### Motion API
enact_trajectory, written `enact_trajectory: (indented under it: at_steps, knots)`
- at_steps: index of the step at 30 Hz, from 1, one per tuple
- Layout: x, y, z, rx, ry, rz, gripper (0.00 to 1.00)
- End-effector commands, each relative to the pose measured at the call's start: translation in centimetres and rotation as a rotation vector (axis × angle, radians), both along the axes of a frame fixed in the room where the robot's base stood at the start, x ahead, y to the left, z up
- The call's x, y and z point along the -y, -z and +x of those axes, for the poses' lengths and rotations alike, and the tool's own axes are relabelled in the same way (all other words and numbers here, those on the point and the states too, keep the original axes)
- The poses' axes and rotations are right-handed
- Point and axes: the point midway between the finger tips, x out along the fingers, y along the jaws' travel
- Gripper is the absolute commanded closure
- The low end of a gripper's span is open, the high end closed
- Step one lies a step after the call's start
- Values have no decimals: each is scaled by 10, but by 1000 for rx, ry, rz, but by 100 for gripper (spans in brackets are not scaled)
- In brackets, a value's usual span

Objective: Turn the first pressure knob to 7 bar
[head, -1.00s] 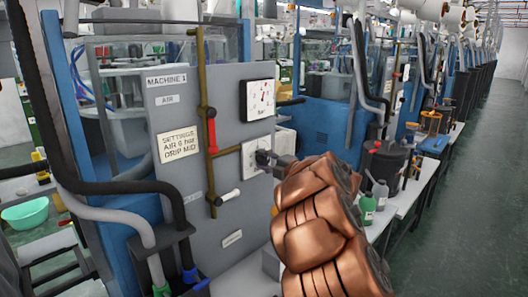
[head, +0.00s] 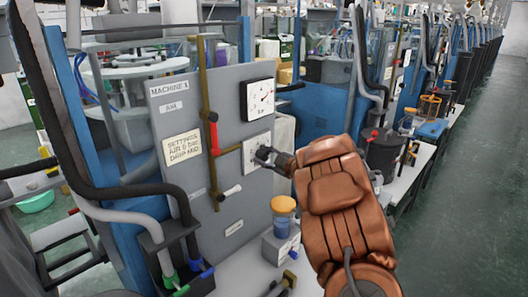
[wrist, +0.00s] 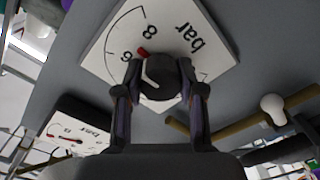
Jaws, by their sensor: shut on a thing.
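The first pressure knob (wrist: 160,78) is dark and round, on a white dial plate marked 6, 8 and "bar" (wrist: 196,40). A red mark points between the 6 and the 8; the exact setting is unclear. The pressure gauge (head: 258,99) above has a red needle, too small to read surely.
A brown pipe with a red-handled lever (head: 214,138) and a white-tipped lever (head: 231,191) stand left of the knob. A settings placard (head: 183,148) is further left. An orange-lidded jar (head: 284,205) stands below my arm. The aisle floor (head: 450,200) is clear.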

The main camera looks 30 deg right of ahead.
Motion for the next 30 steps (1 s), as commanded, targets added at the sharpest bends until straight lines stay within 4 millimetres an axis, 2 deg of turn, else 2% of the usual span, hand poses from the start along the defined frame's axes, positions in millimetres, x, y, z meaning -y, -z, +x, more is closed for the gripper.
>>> enact_trajectory:
  at_steps: [19, 20, 26, 30]
  knots:
    - [1, 1, 0, -12, 2, 46, 96]
    - [1, 1, 0, -12, 2, 46, 59]
    - [0, 0, 0, -11, 1, 46, 38]
    - [0, 0, 0, -11, 1, 46, 36]
